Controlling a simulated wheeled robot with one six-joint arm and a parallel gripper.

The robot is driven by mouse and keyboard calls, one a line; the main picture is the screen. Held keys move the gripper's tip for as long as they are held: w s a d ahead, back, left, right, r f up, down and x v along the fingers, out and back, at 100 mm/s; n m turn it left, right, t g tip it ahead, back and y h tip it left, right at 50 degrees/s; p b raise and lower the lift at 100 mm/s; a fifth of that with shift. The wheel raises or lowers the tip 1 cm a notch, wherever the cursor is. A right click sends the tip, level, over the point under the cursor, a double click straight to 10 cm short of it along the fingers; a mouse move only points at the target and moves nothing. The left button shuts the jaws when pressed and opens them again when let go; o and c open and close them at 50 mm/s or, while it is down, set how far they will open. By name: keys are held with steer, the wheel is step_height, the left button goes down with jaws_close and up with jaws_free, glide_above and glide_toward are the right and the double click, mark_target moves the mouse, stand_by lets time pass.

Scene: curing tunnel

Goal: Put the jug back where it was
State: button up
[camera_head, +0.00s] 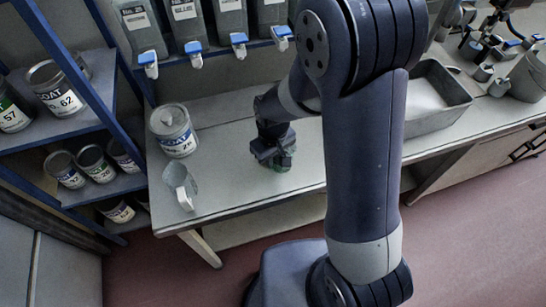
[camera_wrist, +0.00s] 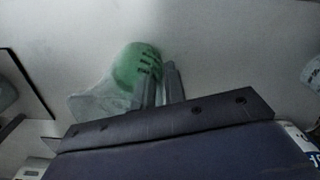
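A clear jug with green contents (camera_wrist: 132,70) shows in the wrist view, right at my fingertips. My gripper (camera_wrist: 160,84) has its two fingers close together at the jug's side, apparently closed on its handle; the handle itself is hidden. In the head view my gripper (camera_head: 273,150) is low over the middle of the bench, with a bit of the green jug (camera_head: 284,166) showing beneath it. I cannot tell whether the jug's base touches the bench. A second, pale grey jug (camera_head: 180,184) with a handle stands at the bench's left front.
A labelled paint can (camera_head: 173,130) stands on the bench (camera_head: 222,185) at left. Dispensers with blue taps (camera_head: 193,47) hang along the back. A shelf of cans (camera_head: 62,99) is at left. A grey tray (camera_head: 436,118) and cups stand at right, partly behind my arm.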

steer(key=shift+o, duration=1.3)
steer(key=shift+r, duration=0.1)
step_height(320, 180, up, 12)
steer(key=shift+r, duration=0.1)
